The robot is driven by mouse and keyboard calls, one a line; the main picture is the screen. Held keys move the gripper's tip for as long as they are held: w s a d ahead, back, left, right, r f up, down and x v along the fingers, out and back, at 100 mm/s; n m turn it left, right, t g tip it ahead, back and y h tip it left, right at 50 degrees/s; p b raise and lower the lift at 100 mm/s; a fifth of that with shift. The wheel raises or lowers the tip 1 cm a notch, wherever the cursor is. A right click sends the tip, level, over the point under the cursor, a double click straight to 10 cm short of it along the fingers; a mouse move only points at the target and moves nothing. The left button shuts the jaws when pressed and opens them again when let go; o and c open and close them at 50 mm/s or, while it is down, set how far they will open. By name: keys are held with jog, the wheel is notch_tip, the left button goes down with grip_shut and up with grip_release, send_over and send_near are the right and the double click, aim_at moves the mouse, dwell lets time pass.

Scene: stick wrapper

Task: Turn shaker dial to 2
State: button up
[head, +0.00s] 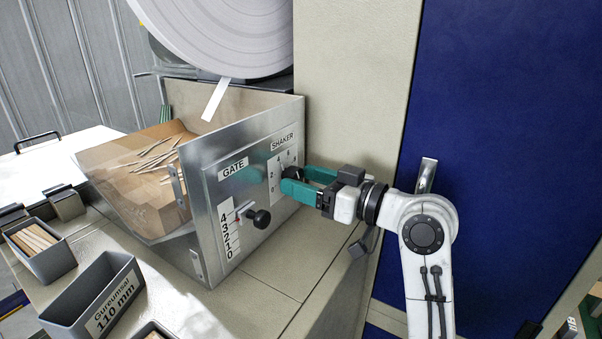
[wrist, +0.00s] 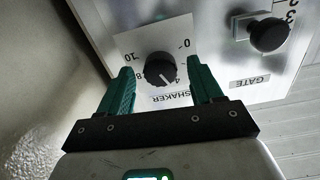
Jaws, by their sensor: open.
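The shaker dial (wrist: 160,69) is a round black knob on a white scale plate on the metal panel. A light pointer mark on it faces the lower right in the wrist view, near the 4. My gripper (wrist: 164,76) is open, with one teal finger on each side of the dial and gaps visible between. In the head view my gripper (head: 297,181) reaches the panel from the right. The dial is mostly hidden there behind the fingers, and so is part of its scale. I cannot tell how far the fingertips are from the panel.
The black gate knob (head: 261,218) sticks out of the panel (head: 213,183) beside the dial; it also shows in the wrist view (wrist: 269,34). A hopper of wooden sticks (head: 160,155) lies behind the panel. A grey bin (head: 85,300) stands at lower left.

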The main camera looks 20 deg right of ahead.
jog(key=shift+w+a, duration=0.4)
jog(key=shift+w, duration=0.15)
jog(key=shift+c, duration=0.4)
jog(key=c, duration=1)
jog(key=shift+f+b, duration=0.15)
jog(key=shift+b, duration=0.2)
jog(key=n+b, duration=0.8)
jog(key=b, duration=0.3)
jog(key=shift+d+n, duration=0.1)
jog(key=shift+n, duration=0.5)
